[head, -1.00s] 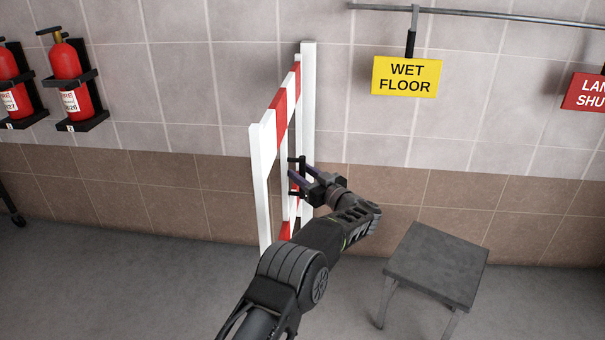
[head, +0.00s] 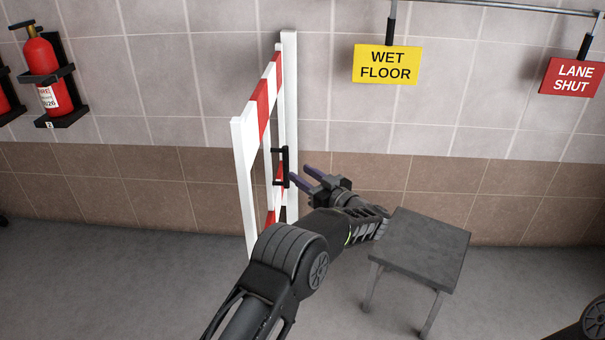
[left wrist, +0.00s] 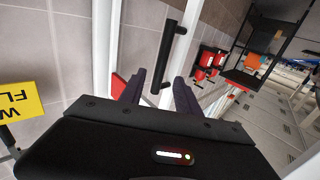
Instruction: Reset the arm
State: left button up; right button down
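My left gripper (head: 305,177) is open and empty, just right of the red and white barrier (head: 262,105) in the head view. The barrier stands out from the wall and carries a black upright bar handle (head: 285,167). In the left wrist view the gripper's two fingers (left wrist: 160,92) are spread apart, and the handle (left wrist: 166,55) lies ahead of their tips. The handle appears clear of the fingers. Of my right arm, only a dark part shows at the lower right corner of the head view; its gripper is out of sight.
A grey stool (head: 420,248) stands right of my left forearm, close to it. A yellow WET FLOOR sign (head: 386,64) and a red LANE SHUT sign (head: 572,77) hang from a wall rail. A fire extinguisher (head: 41,70) is on the left wall. Open floor lies left of the barrier.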

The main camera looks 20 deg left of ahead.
pick_arm(q)
jog(key=s+d+f+m+t+h, duration=0.1)
jog(key=s+d+f+m+h, duration=0.2)
jog(key=f, duration=0.6)
jog(key=s+d+f+m+h, duration=0.15)
jog(key=f+h, duration=0.25)
jog(key=f, duration=0.4)
jog(key=s+d+f+m+t+h, duration=0.1)
jog(key=s+f+m+h, duration=0.25)
jog(key=f, duration=0.55)
jog(key=s+d+f+m+g+h, duration=0.1)
jog(key=s+d+f+g+h, duration=0.2)
jog(key=s, duration=0.5)
jog(key=s+d+f+g+h, duration=0.1)
jog(key=s+d+f+h, duration=0.25)
jog(key=s+f, duration=0.4)
jog(key=s+d+r+m+g+h, duration=0.1)
jog(key=s+d+g, duration=0.2)
jog(key=s, duration=0.8)
jog(key=s+d+g+h, duration=0.2)
jog(key=s+d+g, duration=0.15)
jog(key=s, duration=0.85)
notch_tip(320, 180, up, 22)
jog(key=p, duration=2.2)
jog(key=shift+s+d+r, duration=0.25)
jog(key=shift+s+d, duration=0.1)
jog(key=shift+s, duration=0.1)
